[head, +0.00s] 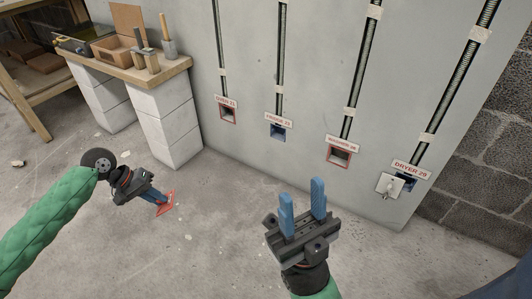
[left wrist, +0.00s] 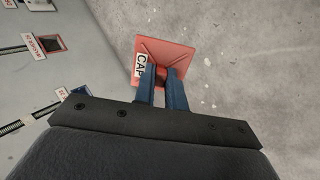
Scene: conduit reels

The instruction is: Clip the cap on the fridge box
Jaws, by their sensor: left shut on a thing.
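The fridge box is a small blue wall box (head: 277,131) under a white label at the foot of the second conduit. Nothing covers its opening. The cap (head: 167,206) is a red square plate. In the left wrist view the cap (left wrist: 178,50) shows a white CAP label and a cross pattern. My left gripper (head: 158,197) is shut on the cap and holds it in front of the wall, lower left of the fridge box and apart from it. My right gripper (head: 302,188) is open and empty, with its fingers up, in front of the wall.
The red oven box (head: 227,113) and red washer box (head: 339,155) flank the fridge box. A workbench (head: 150,72) on white blocks stands left.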

